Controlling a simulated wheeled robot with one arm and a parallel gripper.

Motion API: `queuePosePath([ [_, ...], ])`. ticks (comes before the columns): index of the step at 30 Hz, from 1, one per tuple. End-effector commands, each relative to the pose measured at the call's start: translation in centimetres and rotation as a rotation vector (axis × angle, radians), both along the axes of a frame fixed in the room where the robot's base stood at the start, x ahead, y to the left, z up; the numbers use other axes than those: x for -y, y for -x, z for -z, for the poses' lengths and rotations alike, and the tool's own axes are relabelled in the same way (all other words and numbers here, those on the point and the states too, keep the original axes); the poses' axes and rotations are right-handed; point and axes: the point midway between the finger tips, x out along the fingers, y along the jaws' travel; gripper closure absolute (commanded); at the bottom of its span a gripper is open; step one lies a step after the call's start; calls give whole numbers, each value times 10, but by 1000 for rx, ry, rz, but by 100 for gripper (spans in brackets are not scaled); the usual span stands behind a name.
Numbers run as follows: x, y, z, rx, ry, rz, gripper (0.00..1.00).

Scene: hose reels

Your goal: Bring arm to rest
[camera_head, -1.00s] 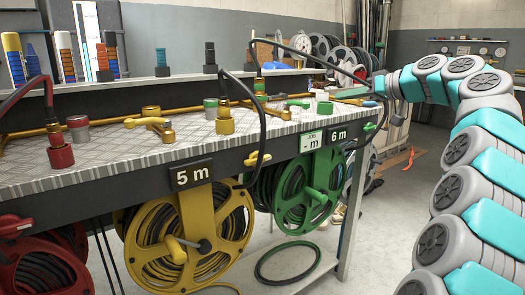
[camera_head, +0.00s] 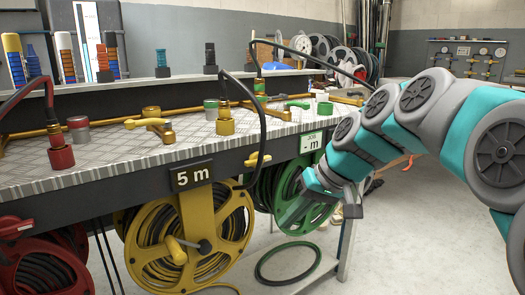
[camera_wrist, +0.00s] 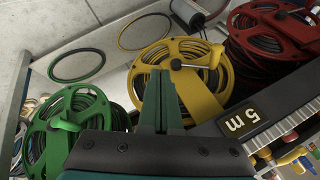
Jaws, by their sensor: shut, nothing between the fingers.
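My arm (camera_head: 400,110) is grey and teal and reaches in from the right of the head view. It bends downward past the right end of the bench. My gripper (camera_head: 298,205) hangs in front of the green hose reel (camera_head: 283,185), below the bench edge. In the wrist view my gripper (camera_wrist: 163,90) shows its two teal fingers together, with nothing between them. Behind them are the green reel (camera_wrist: 62,130), the yellow reel (camera_wrist: 150,95) and the red reel (camera_wrist: 255,35). I cannot tell how near the fingers are to the green reel.
The workbench (camera_head: 110,150) with several valves and hose fittings fills the left. A "5 m" sign (camera_head: 191,175) hangs on its front above the yellow reel (camera_head: 200,235). A loose hose ring (camera_head: 288,262) lies on the low shelf. Open floor (camera_head: 420,240) lies right of the bench.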

Motion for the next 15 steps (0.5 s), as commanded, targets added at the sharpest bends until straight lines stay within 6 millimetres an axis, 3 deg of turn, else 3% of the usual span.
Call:
queuePosePath([
  [1,0,26,17,-43,43,5,100],
  [5,11,87,61,-150,155,36,100],
  [10,38,169,117,-284,308,91,100],
  [15,69,239,159,-382,436,150,100],
])
